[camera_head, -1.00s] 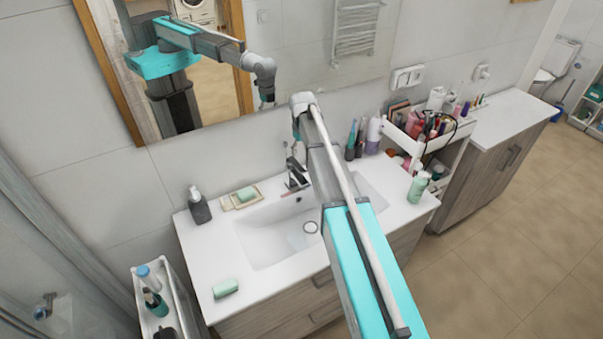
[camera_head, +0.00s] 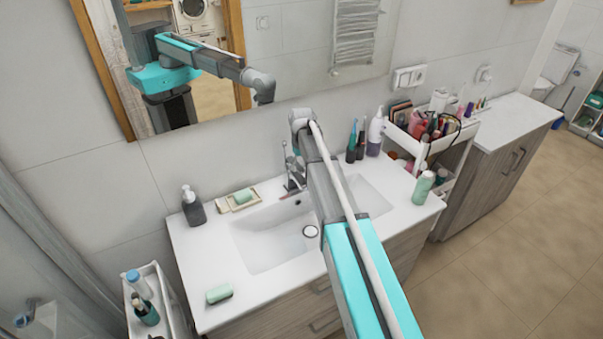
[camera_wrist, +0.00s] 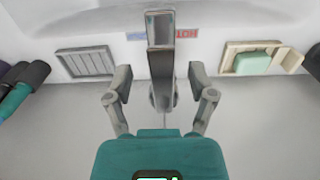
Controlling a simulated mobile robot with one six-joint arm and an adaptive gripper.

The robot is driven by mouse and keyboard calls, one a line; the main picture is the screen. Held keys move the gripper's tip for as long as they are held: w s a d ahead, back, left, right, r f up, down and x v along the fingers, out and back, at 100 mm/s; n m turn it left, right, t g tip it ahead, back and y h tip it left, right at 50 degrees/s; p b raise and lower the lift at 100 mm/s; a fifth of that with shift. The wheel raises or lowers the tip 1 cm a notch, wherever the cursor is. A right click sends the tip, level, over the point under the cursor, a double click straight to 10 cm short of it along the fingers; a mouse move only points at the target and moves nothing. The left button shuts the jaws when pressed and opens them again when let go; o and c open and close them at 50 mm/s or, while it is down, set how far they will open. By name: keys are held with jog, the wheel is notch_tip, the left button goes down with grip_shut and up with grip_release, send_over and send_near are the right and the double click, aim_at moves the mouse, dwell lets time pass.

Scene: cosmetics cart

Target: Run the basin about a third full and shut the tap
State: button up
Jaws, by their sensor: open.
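In the wrist view the tap (camera_wrist: 161,60) points up the picture, beside a red HOT label (camera_wrist: 186,33) and a blue mark (camera_wrist: 138,36). My gripper (camera_wrist: 158,73) is open, a finger on each side of the tap, with visible gaps; depth is hard to judge. In the head view my arm hides most of the gripper. No running stream is visible.
A dark pump bottle (camera_head: 193,208) and soap dish (camera_head: 240,199) stand left of the tap. Soap (camera_head: 219,293) lies at the front left. Bottles (camera_head: 356,142) stand at the back right, a green bottle (camera_head: 423,187) at the right edge, near the cosmetics cart (camera_head: 447,143).

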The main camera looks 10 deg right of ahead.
jog(key=shift+f+b, duration=0.5)
jog(key=shift+f, duration=0.25)
grip_shut()
